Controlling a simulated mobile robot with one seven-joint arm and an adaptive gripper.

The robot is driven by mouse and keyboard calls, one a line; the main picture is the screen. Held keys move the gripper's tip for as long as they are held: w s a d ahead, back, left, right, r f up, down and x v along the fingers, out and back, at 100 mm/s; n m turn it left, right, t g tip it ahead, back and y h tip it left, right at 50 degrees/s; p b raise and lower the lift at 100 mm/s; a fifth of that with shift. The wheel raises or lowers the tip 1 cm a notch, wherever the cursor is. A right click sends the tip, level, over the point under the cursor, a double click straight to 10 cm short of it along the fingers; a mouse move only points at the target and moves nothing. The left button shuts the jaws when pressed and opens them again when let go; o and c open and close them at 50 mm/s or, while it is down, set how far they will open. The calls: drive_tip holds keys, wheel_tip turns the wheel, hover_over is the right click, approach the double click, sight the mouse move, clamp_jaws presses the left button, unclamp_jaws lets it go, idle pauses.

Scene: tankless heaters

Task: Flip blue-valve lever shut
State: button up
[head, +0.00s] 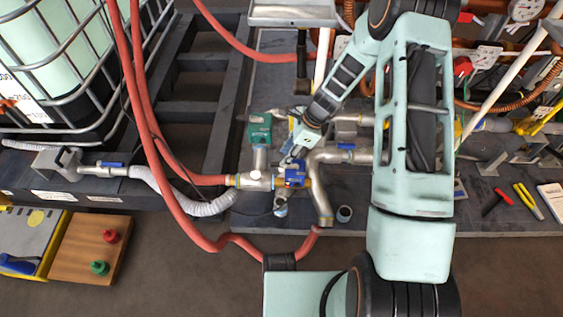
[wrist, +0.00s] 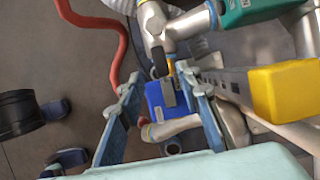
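A blue valve part (head: 295,175) sits on the silver pipe fittings in the middle of the head view. In the wrist view it is a blue block (wrist: 168,118) with a grey piece on top, which may be its lever. My gripper (wrist: 162,80) is open, with one finger on each side of the blue block. I cannot tell whether either finger touches it. In the head view my gripper (head: 290,158) reaches down from the upper right, just above the blue valve part. The lever's exact position is partly hidden and unclear.
A green box (head: 260,128) stands on the pipework just behind; a yellow block (wrist: 288,90) is close to the right finger. Red hoses (head: 150,130) cross at left. Another blue lever (head: 112,164) is by the caged tank. Pliers (head: 528,200) lie on the right.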

sight(277, 164)
drive_tip(key=b+x, duration=0.1)
drive_tip(key=x, duration=0.3)
drive_tip(key=shift+c, duration=0.7)
clamp_jaws()
